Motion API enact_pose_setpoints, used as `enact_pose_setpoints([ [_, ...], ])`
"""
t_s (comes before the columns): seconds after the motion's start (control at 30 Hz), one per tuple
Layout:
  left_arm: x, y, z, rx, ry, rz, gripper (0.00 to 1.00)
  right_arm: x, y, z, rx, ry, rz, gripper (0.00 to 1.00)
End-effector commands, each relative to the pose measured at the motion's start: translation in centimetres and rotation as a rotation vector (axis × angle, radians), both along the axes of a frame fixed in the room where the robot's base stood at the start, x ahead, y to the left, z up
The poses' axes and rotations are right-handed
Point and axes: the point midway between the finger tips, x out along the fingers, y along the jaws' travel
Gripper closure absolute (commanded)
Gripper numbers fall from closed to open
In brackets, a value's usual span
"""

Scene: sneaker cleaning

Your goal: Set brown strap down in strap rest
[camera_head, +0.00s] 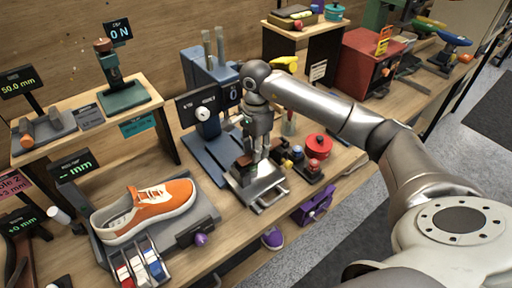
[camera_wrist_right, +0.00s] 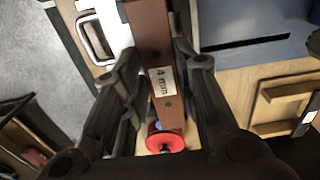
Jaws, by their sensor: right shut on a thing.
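My right gripper (camera_head: 258,153) points down over a silver metal stand (camera_head: 258,188) on the bench. In the right wrist view, the gripper (camera_wrist_right: 157,65) is shut on the brown strap (camera_wrist_right: 148,30), a long flat brown piece between its dark fingers. The strap carries a pale label reading 4 mm (camera_wrist_right: 163,81). A red round part (camera_wrist_right: 165,142) shows at the strap's lower end; I cannot tell if it belongs to the strap. In the head view the strap is mostly hidden by the gripper. I cannot tell for sure which fixture is the strap rest. My left gripper is not in view.
An orange sneaker (camera_head: 150,208) lies on a grey platform to the left. A blue-grey machine with a dial (camera_head: 203,114) stands just left of my gripper. A red pot (camera_head: 319,146) and small dark fixtures (camera_head: 313,168) are close on the right. A purple object (camera_head: 315,208) is at the front edge.

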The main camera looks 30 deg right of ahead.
Motion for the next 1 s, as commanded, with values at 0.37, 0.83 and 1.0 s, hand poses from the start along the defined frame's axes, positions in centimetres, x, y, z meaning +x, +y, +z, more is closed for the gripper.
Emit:
enact_pose_setpoints([
  [0.37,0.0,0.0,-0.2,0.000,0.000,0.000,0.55,0.0,0.0,-0.2,0.000,-0.001,-0.001,0.94],
  [0.83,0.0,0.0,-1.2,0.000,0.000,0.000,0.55,0.0,0.0,-1.4,0.000,-0.001,-0.001,0.94],
  [1.0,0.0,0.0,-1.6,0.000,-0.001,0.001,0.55,0.0,0.0,-1.8,0.000,-0.001,-0.001,0.94],
])
